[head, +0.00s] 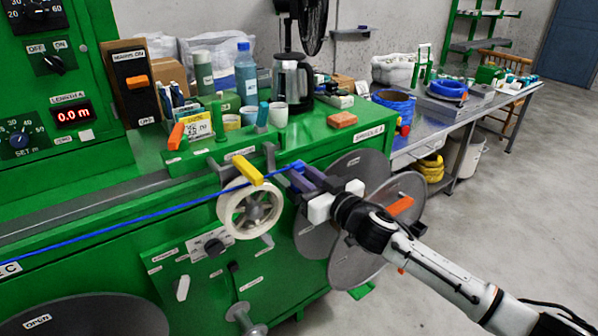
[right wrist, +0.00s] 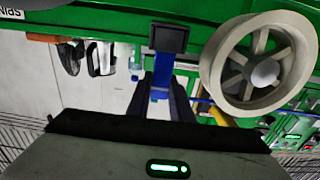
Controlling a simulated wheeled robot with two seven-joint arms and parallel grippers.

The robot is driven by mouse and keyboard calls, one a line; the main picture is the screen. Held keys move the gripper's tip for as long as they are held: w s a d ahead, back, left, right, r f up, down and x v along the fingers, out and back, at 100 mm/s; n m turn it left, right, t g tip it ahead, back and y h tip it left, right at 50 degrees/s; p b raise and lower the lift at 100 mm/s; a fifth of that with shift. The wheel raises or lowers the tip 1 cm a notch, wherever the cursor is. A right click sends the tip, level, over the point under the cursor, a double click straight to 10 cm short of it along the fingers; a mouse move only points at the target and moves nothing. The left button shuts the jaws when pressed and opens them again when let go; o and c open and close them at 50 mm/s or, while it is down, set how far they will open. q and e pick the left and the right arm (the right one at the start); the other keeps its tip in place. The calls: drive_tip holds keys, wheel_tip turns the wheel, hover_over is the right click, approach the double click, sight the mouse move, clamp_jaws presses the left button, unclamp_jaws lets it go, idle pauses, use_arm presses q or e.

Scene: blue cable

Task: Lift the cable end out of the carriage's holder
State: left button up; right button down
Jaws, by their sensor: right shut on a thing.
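The blue cable (head: 130,218) runs from the left edge along the green machine and over the white roller (head: 250,208) to my right gripper (head: 308,180). My right gripper is shut on the blue cable end, which also shows between its fingers in the right wrist view (right wrist: 160,93). A dark square block (right wrist: 168,38) stands just beyond the fingertips there; I cannot tell if it is the carriage's holder or touches the cable end. A yellow lever (head: 243,170) sits above the roller, left of the gripper. My left gripper is not in view.
Grey discs (head: 375,250) stand behind and below my right gripper. Cups, bottles and a kettle (head: 293,82) crowd the green machine top (head: 225,150). An orange block (head: 342,120) lies near its right end. The floor (head: 500,220) at right is clear.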

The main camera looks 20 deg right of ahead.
sight(299, 166)
drive_tip(key=shift+r+p, duration=1.2)
drive_tip(key=shift+r, duration=0.15)
drive_tip(key=shift+r+p, duration=0.45)
drive_tip(key=shift+r, duration=0.85)
drive_tip(key=shift+f, duration=0.1)
